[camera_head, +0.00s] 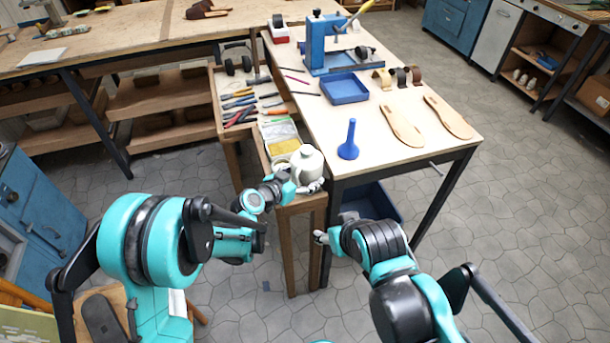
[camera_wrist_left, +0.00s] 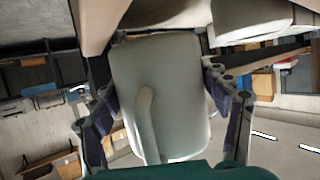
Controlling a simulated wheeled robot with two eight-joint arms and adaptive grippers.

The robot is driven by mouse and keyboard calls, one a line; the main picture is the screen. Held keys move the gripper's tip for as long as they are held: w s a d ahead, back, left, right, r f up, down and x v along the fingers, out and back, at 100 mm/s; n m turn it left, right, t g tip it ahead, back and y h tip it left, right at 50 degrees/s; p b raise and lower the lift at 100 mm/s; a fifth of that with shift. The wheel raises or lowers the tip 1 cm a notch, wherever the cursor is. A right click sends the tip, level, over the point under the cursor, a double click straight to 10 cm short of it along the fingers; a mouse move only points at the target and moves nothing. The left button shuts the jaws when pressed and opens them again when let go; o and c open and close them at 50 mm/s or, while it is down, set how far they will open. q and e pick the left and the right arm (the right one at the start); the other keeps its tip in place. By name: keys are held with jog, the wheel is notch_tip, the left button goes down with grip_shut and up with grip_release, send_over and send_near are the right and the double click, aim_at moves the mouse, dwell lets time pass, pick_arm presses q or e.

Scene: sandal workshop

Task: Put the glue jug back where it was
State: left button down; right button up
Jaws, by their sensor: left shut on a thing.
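The white glue jug (camera_head: 307,167) is at the front end of the narrow wooden tool bench (camera_head: 262,185), beside the white-topped table. My left gripper (camera_head: 303,187) is shut on it from the front. In the left wrist view, the pale jug (camera_wrist_left: 180,80) fills the space between the two fingers, with its spout or handle ridge towards me. I cannot tell whether the jug's base touches the bench. My right gripper (camera_head: 320,238) is in front of the table's near leg, apart from everything; its fingers are too small to read.
A pale pot (camera_head: 281,163) stands close beside the jug, with a yellow-lined tray (camera_head: 284,147) behind. Pliers and other hand tools (camera_head: 240,105) lie farther back.

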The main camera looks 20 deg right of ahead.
pick_arm(q)
jog(key=shift+f, duration=0.25)
jog(key=shift+c, duration=0.3)
grip_release()
